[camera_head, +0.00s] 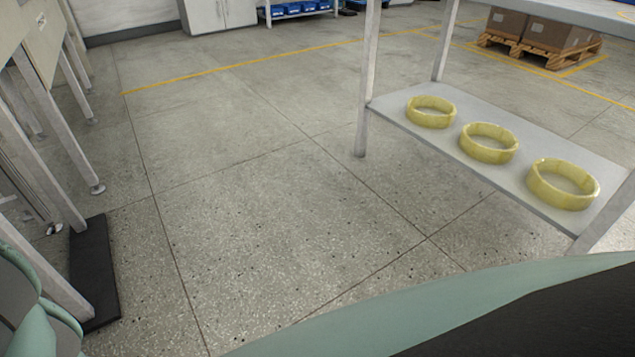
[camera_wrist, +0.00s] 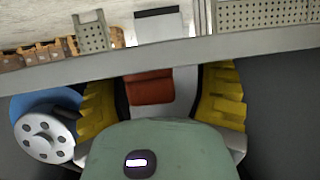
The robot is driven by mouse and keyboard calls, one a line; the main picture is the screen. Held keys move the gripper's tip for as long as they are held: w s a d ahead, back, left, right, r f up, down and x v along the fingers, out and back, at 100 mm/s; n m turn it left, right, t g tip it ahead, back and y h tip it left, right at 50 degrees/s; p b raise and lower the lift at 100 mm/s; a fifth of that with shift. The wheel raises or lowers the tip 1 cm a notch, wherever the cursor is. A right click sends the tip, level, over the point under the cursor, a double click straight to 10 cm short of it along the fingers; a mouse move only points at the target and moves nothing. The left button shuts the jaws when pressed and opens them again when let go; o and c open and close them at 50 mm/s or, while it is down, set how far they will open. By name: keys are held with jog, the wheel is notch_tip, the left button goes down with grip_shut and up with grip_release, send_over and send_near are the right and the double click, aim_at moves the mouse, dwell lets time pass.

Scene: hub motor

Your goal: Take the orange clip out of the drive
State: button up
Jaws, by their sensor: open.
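In the wrist view a reddish-orange block, which looks like the orange clip (camera_wrist: 150,88), sits in the upper middle against a pale grey surface. Yellow stepped pieces (camera_wrist: 97,105) stand to its left and right with dark curved edges on their inner sides. They look like parts of the drive, but I cannot tell for sure. My gripper (camera_wrist: 162,104) is open and faces the clip, apparently empty. Its fingers are hard to separate from the dark edges. A green housing of mine fills the bottom middle and hides what lies below the clip. The head view shows neither clip nor gripper.
A silver disc with holes (camera_wrist: 45,138) lies by a blue round part (camera_wrist: 42,101) at left. A grey beam (camera_wrist: 60,72) crosses behind. In the head view a shelf (camera_head: 390,106) carries three yellow rings (camera_head: 487,143). The floor (camera_head: 270,215) between is clear.

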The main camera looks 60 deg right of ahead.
jog(key=shift+d+f, duration=0.2)
jog(key=shift+d, duration=0.6)
jog(key=shift+c, duration=0.3)
jog(key=shift+a+r, duration=0.1)
jog(key=shift+a, duration=0.2)
jog(key=c, duration=0.4)
jog(key=shift+d, duration=0.1)
jog(key=c, duration=0.5)
jog(key=shift+o, duration=0.2)
jog(key=shift+r+p, duration=0.3)
jog(key=shift+r, duration=0.05)
jog(key=r, duration=0.1)
jog(key=r+p, duration=0.2)
jog(key=shift+d+r, duration=0.15)
jog(key=shift+d, duration=0.15)
jog(key=s+d+p, duration=0.1)
jog(key=s+d, duration=0.8)
jog(key=d, duration=0.3)
jog(key=shift+s+r, duration=0.3)
jog(key=shift+r, duration=0.15)
